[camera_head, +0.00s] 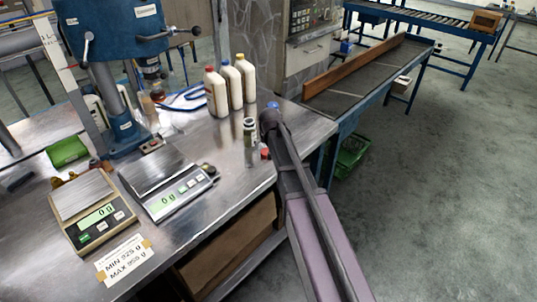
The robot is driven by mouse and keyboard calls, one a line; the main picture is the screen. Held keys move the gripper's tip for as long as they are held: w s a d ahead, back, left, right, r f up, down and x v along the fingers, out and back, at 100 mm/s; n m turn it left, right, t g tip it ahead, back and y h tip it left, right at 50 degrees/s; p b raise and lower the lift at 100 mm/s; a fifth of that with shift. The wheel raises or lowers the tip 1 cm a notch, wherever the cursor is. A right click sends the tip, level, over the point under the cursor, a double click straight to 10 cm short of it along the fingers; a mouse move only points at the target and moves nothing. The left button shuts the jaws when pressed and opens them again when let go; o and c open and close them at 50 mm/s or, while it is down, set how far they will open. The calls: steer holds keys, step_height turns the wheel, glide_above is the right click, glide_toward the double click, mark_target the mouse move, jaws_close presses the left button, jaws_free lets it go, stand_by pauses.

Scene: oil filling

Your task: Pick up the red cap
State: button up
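A small red piece (265,153), which looks like a loose red cap, lies on the metal bench top near its right edge, just left of my arm. A white bottle (216,95) at the back of the bench has a red cap (210,69) on its top. My arm reaches up from the bottom right, and its dark end shows beside a small jar. I cannot make out gripper fingers; they are hidden or out of view. Whether anything is held does not show.
Two more white bottles (232,88) stand beside the red-capped one. A small jar (250,131) stands left of my arm. Two scales (97,216) and a blue drill press (112,30) occupy the left bench. A green crate (351,155) sits below, right.

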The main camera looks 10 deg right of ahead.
mark_target(266, 151)
steer(key=shift+b+x, duration=1.7)
steer(key=shift+x, duration=0.35)
steer(key=shift+s+a, duration=0.1)
steer(key=c, duration=0.6)
steer(key=shift+c, duration=0.2)
